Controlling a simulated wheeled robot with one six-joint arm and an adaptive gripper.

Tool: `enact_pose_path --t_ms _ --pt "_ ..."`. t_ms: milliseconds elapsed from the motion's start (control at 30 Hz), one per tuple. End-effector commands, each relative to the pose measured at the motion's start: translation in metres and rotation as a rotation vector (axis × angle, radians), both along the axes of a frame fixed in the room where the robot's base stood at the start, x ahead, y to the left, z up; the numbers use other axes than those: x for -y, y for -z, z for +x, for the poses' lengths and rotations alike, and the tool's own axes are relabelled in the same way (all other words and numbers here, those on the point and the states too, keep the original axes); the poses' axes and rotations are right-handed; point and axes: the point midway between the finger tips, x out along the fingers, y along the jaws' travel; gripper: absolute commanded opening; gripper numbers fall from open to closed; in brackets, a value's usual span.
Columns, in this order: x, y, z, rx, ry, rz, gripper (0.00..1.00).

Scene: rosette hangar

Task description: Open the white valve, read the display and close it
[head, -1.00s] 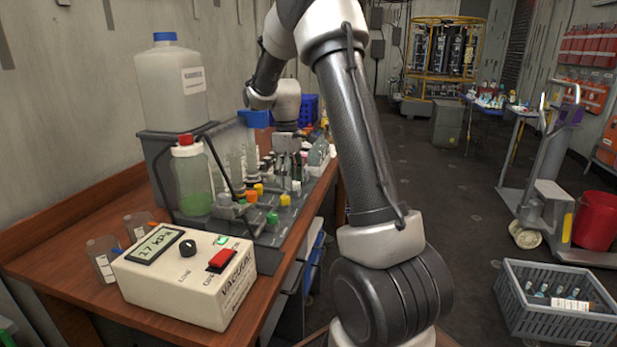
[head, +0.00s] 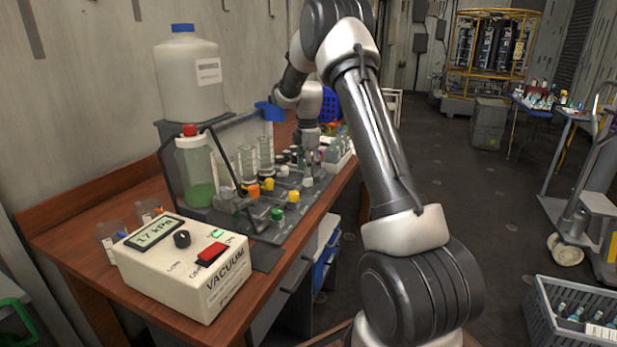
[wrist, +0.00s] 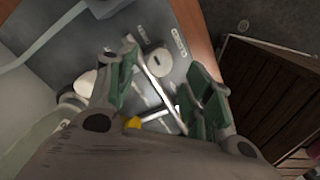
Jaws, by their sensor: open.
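The vacuum box (head: 190,265) stands at the front of the bench in the head view. Its display (head: 155,233) reads 17 kPa. A valve panel (head: 262,232) behind it carries several coloured knobs, among them a small white knob (head: 307,182). My gripper (head: 308,150) is over the far part of the panel, and its fingertips are hard to make out there. In the wrist view my gripper (wrist: 162,78) is open and empty, with green pads. A round white knob (wrist: 160,62) shows between and beyond the fingers, apart from them. A yellow knob (wrist: 133,123) is partly hidden near the palm.
A green-liquid bottle (head: 197,172) with a red cap and glass cylinders (head: 265,153) stand behind the knobs. A large white jug (head: 190,85) stands at the back left. A grey crate (head: 575,315) is on the floor at right. The floor between is clear.

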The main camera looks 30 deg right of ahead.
Motion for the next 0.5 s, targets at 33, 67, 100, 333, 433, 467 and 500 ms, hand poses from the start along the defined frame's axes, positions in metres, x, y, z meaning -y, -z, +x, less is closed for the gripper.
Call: enact_pose_path --t_ms 33,67,100,333,433,467,500 --pt "0.000 0.010 -0.001 -0.004 0.000 0.000 0.51" --pt "0.000 0.014 -0.001 -0.002 0.001 0.000 0.51" --pt "0.000 0.019 -0.001 -0.002 0.001 0.000 0.51" --pt "0.000 0.036 0.000 -0.001 0.002 0.000 0.51" --pt "0.000 0.037 0.000 0.000 0.002 0.000 0.51" --pt "0.000 0.037 0.000 0.000 0.002 0.000 0.51" --pt "0.000 0.037 0.000 0.000 0.002 0.000 0.51"
